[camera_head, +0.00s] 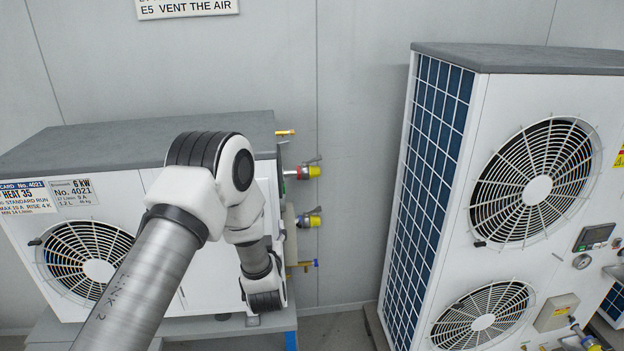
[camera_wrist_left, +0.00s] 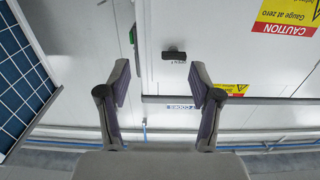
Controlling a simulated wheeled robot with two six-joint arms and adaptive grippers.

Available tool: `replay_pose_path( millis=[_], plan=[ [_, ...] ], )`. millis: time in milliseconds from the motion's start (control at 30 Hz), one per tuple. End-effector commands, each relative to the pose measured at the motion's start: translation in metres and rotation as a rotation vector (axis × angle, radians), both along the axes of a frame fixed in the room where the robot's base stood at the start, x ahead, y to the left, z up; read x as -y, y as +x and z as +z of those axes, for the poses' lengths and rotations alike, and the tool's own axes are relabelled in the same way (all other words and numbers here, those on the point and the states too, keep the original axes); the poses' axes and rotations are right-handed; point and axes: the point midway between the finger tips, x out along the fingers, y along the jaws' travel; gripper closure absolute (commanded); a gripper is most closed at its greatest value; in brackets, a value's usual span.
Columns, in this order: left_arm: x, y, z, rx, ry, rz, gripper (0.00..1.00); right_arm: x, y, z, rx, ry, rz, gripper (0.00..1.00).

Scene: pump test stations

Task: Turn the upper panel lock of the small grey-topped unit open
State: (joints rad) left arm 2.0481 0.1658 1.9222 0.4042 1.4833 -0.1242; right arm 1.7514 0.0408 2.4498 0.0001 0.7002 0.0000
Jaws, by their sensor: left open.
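The small grey-topped unit (camera_head: 60,150) stands at the left of the head view, a white box with a round fan grille. In the left wrist view its white panel (camera_wrist_left: 215,50) carries a short black lock handle (camera_wrist_left: 174,54), lying crosswise, with tiny lettering below. I take this as the panel lock; I cannot tell for sure that it is the upper one. My left gripper (camera_wrist_left: 161,78) is open and empty, its fingers pointing at the panel, with the handle between and beyond the tips, apart from them. In the head view my arm hides the lock. My right gripper is not seen.
A taller white unit (camera_head: 478,95) with a blue grid side and two fans stands at the right. Red-yellow and yellow valves (camera_head: 310,172) stick out beside the small unit. A caution label (camera_wrist_left: 287,18) is on the panel. A gap lies between the units.

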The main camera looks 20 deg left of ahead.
Motion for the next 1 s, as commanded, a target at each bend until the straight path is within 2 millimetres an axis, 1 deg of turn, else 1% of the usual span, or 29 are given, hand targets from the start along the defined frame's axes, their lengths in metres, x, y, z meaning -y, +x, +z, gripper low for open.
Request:
replay_pose_path(
  millis=[33, 67, 167, 233, 400, 533, 633, 833, 867, 900, 967, 1000],
  plan=[
    [-0.001, 0.001, 0.015, 0.007, -0.002, 0.002, 0.35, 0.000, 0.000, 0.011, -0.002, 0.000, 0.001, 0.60],
    [-0.001, 0.002, 0.018, 0.010, -0.002, 0.002, 0.35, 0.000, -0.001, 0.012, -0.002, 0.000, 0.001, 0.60],
    [-0.005, 0.008, 0.018, 0.012, -0.003, 0.002, 0.35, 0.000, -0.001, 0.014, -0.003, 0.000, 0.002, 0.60],
    [-0.010, 0.017, 0.019, 0.012, -0.003, 0.002, 0.35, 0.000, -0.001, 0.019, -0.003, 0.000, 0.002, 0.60],
    [-0.028, 0.045, 0.019, 0.012, -0.002, 0.002, 0.35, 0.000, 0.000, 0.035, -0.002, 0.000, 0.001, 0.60],
    [-0.038, 0.062, 0.017, 0.011, -0.003, 0.000, 0.35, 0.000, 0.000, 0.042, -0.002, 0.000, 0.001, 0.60],
    [-0.041, 0.068, 0.015, 0.011, -0.003, 0.000, 0.35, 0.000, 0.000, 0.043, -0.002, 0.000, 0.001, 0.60],
    [-0.041, 0.068, 0.014, 0.010, -0.002, -0.001, 0.35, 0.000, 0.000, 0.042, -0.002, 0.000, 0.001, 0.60],
    [-0.041, 0.068, 0.014, 0.010, -0.002, -0.001, 0.43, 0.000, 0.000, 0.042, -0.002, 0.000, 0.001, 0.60],
    [-0.041, 0.068, 0.014, 0.010, -0.002, -0.001, 0.57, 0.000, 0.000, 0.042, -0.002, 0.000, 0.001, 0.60],
    [-0.041, 0.068, 0.014, 0.010, -0.002, -0.001, 0.78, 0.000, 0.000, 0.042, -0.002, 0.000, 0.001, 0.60],
    [-0.041, 0.068, 0.014, 0.010, -0.002, -0.001, 0.92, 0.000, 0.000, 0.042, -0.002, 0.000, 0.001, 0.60]
  ],
)
